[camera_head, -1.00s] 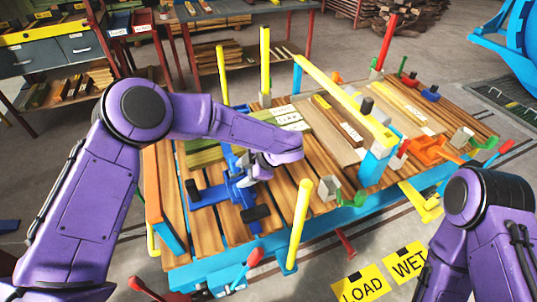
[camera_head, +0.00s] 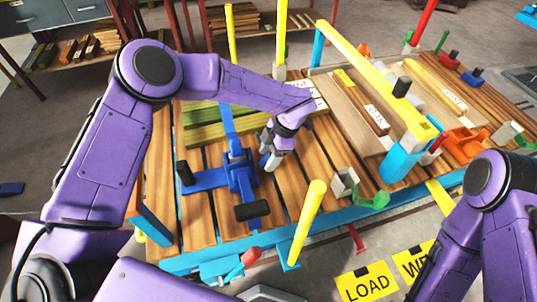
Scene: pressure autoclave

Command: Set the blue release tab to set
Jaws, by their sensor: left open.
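A blue clamp-like device (camera_head: 238,178) with black grips lies on the slatted wooden deck, left of centre. I cannot tell which of its blue parts is the release tab, or how the tab is set. My left gripper (camera_head: 269,158) points down just right of this device, beside its upright part. It is open, with nothing seen between its fingers. Whether it touches the device is unclear. My right arm (camera_head: 480,215) comes in at the lower right; its gripper is out of view.
A yellow bar (camera_head: 370,75) spans the deck right of the left gripper. A yellow post (camera_head: 307,222) stands at the front edge. Green boards (camera_head: 205,130) lie behind the blue device. A small red-handled lever (camera_head: 250,256) sits at the front, and orange clamps (camera_head: 463,141) at the right.

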